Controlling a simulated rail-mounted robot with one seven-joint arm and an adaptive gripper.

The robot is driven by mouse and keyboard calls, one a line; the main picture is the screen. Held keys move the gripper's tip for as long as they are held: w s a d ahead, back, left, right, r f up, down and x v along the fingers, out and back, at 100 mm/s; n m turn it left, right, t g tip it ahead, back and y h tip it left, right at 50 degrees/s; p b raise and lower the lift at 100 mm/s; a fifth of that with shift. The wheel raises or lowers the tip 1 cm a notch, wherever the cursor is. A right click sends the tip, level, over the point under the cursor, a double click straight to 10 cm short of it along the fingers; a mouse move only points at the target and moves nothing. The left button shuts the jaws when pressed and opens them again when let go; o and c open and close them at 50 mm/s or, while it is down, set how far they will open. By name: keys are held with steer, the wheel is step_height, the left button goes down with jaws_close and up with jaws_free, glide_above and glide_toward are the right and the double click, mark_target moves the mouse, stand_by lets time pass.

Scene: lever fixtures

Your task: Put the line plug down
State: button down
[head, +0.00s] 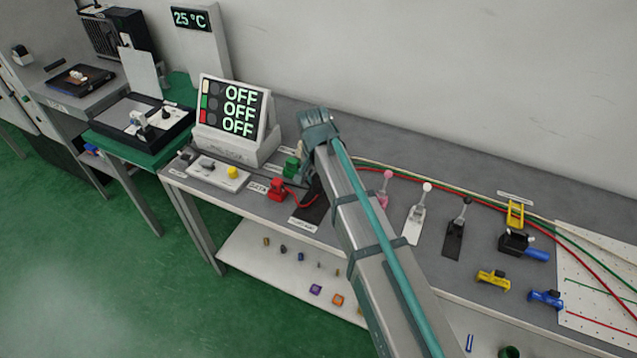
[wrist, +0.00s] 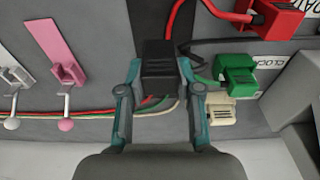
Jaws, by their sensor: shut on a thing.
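A black block-shaped plug (wrist: 161,62), which I take to be the line plug, is between the fingers of my gripper (wrist: 160,75) in the wrist view. The gripper is shut on its sides. I cannot tell from the wrist view whether the plug touches the bench or is held above it. In the head view my arm hides the gripper and the plug, near a dark plate (head: 311,207) on the bench.
A red plug (wrist: 272,17), a green plug (wrist: 236,74) and a cream plug (wrist: 220,115) are right of the gripper. Pink (wrist: 66,73) and white (wrist: 25,78) levers are left. A display box (head: 232,112) reads OFF three times. Cables run along the bench's back.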

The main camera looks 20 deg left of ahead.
mark_target(318, 186)
steer(key=shift+w+a+f, duration=0.1)
steer(key=shift+w+f, duration=0.15)
steer(key=shift+f, duration=0.05)
steer(key=shift+w+f+p, duration=0.2)
steer(key=shift+f+p, duration=0.55)
steer(key=shift+f, duration=1.1)
steer(key=shift+f, duration=0.15)
steer(key=c, duration=0.8)
jaws_free()
steer(key=r, duration=0.4)
steer(key=s+r+b, duration=0.1)
steer(key=r, duration=0.3)
steer(key=r+b, duration=0.1)
steer(key=r, duration=0.3)
steer(key=shift+s+a+r, duration=0.15)
steer(key=shift+s, duration=0.05)
